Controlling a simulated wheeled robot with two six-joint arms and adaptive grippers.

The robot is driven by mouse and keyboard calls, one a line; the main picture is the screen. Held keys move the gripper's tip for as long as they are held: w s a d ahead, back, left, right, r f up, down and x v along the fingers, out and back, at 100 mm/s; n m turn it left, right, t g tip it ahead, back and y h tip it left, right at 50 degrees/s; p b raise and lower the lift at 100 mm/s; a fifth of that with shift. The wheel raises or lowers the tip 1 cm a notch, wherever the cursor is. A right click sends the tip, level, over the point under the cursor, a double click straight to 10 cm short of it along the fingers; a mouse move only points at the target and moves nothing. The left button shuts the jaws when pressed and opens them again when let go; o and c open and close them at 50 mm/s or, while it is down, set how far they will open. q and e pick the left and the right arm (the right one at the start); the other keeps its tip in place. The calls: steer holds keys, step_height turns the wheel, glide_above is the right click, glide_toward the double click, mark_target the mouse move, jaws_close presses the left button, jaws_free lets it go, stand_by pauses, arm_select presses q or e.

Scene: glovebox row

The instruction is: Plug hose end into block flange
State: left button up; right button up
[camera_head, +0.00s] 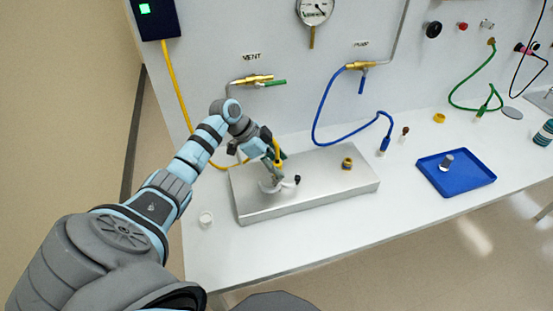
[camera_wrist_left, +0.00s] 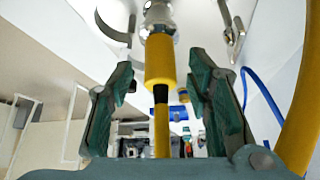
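The yellow hose (camera_head: 176,88) runs down from the dark box on the wall to the metal block (camera_head: 320,192). Its yellow end (camera_wrist_left: 160,60) stands between my left gripper's fingers, in line with and meeting a silver fitting (camera_wrist_left: 159,14) on the block side. How deep it sits I cannot tell. My left gripper (camera_head: 276,162) is over the left part of the block. In the wrist view the green-padded fingers (camera_wrist_left: 160,88) stand apart, with a gap on both sides of the hose end. The arm and fingers partly hide this spot in the head view. My right gripper is not in view.
A brass port (camera_head: 347,163) is on the block's right part. A blue hose (camera_head: 325,105) ends upright at a blue plug (camera_head: 384,146) behind it. A blue tray (camera_head: 455,180) holds a grey cylinder. A white cup (camera_head: 206,219) stands at left. The front bench strip is clear.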

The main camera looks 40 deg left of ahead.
arm_select(q)
steer(key=v, duration=1.2)
